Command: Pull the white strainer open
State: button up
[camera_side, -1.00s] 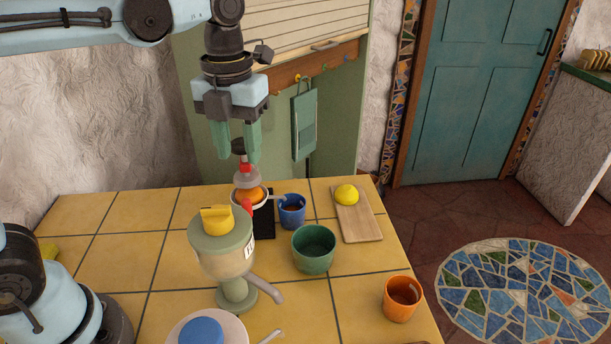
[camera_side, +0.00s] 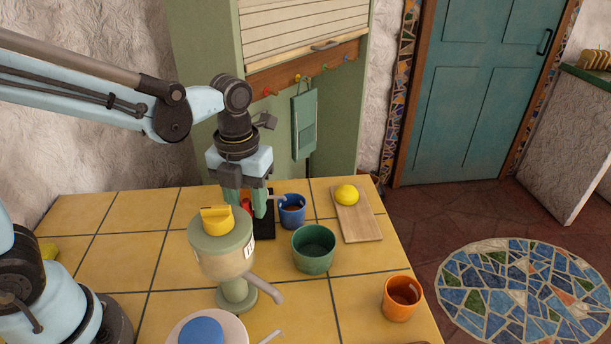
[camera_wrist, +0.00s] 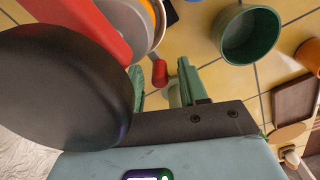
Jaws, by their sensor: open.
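In the wrist view the white strainer (camera_wrist: 150,38) shows as a pale round rim at the top, with orange fruit (camera_wrist: 152,8) partly visible inside. Its red handle knob (camera_wrist: 160,72) lies between the green fingers of my gripper (camera_wrist: 161,80), which are apart. A red lever (camera_wrist: 90,22) with a large black knob (camera_wrist: 65,85) covers the left of that view. In the side view my gripper (camera_side: 246,208) is low over the press, fingers pointing down, with red (camera_side: 246,204) showing between them. The strainer is mostly hidden there. I cannot tell whether the fingers touch the knob.
A blue cup (camera_side: 292,212) stands close right of my gripper. A green bowl (camera_side: 313,252) and a yellow-knobbed machine (camera_side: 222,252) stand in front. A lemon (camera_side: 346,194) lies on a wooden board (camera_side: 362,225); an orange cup (camera_side: 401,300) is at right. Tiles at left are mostly clear.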

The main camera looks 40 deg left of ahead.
jog(key=shift+f, duration=0.1)
grip_shut()
jog(key=shift+s+a, duration=0.1)
jog(key=shift+a, duration=0.05)
dwell(0.5)
jog(key=s+a+m, duration=0.1)
jog(key=s+a, duration=0.2)
jog(key=a, duration=0.4)
jog(key=shift+s+a, duration=0.2)
jog(key=shift+s, duration=0.1)
dwell(0.5)
jog(key=shift+a, duration=0.2)
dwell(0.4)
